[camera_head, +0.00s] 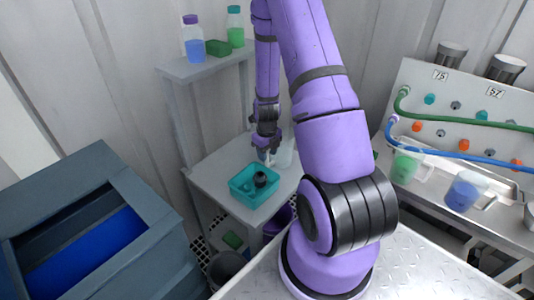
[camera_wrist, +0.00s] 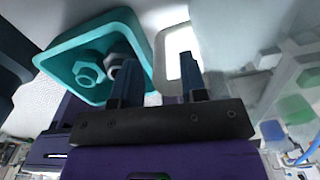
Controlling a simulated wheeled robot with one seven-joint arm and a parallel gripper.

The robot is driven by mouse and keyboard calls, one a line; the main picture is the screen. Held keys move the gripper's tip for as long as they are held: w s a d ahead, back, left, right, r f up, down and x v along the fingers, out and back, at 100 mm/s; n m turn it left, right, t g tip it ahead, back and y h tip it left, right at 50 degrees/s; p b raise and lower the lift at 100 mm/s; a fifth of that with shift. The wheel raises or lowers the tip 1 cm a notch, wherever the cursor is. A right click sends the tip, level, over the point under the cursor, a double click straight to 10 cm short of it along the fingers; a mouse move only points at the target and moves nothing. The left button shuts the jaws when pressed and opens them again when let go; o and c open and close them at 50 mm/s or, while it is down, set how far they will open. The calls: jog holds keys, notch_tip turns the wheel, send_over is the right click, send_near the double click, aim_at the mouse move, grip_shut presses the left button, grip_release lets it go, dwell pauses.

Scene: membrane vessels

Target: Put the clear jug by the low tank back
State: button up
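The clear jug (camera_head: 284,154) stands on the small grey side table, just right of my gripper (camera_head: 267,152) in the head view. In the wrist view its pale handle loop (camera_wrist: 161,40) lies at my fingertips, and its see-through body (camera_wrist: 232,28) is to the right. My gripper (camera_wrist: 158,66) is open, with one finger left of the handle and the other overlapping its right part. I cannot tell whether they touch it. A low blue-grey tank (camera_head: 160,213) with blue inside stands at the left.
A teal tray (camera_head: 238,195) with dark fittings sits close to the jug, left of my gripper. A shelf (camera_head: 205,66) with bottles is behind. Jugs with green liquid (camera_head: 404,167) and blue liquid (camera_head: 463,192) stand on the right bench, below hoses.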

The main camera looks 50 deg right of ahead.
notch_tip(320, 180, up, 12)
dwell(0.5)
jog(key=shift+a, duration=0.1)
